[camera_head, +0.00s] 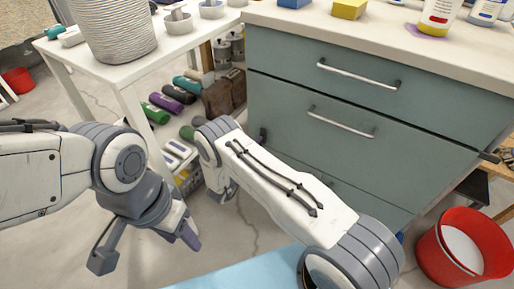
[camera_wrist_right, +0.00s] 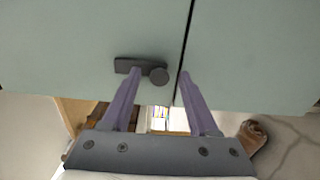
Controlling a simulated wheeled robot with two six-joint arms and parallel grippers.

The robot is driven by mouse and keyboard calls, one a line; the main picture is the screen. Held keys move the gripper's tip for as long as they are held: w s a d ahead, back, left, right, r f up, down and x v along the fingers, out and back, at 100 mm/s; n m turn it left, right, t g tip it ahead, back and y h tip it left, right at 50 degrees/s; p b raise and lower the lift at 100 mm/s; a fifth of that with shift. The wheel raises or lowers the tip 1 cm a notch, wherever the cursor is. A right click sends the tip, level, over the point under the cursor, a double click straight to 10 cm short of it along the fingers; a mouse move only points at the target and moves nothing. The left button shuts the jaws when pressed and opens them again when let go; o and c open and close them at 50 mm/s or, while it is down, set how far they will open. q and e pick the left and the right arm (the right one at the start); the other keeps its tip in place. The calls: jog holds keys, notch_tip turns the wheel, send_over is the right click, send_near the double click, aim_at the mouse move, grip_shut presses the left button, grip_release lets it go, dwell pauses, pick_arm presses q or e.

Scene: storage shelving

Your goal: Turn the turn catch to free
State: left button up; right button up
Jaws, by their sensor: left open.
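The turn catch is a dark flat bar (camera_wrist_right: 130,66) with a round knob (camera_wrist_right: 158,76) at its right end, on a grey-green panel in the right wrist view. The bar lies nearly level in that view, left of a dark gap between two panels. My right gripper (camera_wrist_right: 160,73) is open, with its purple fingers apart and the knob seen between the tips. I cannot tell whether the fingers touch it. In the head view my right arm hides this gripper. My left gripper (camera_head: 146,246) is open and empty, low over the floor at left.
A grey-green cabinet (camera_head: 400,115) with bar handles stands ahead. A white table (camera_head: 195,35) stands at the back left, with several bottles and boxes on the floor beside it. A red bucket (camera_head: 435,255) stands at lower right. A blue mat (camera_head: 240,275) lies in front.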

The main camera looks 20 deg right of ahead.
jog(key=p+v, duration=0.2)
jog(key=v, duration=0.8)
jog(key=shift+a, duration=0.2)
jog(key=shift+s, duration=0.15)
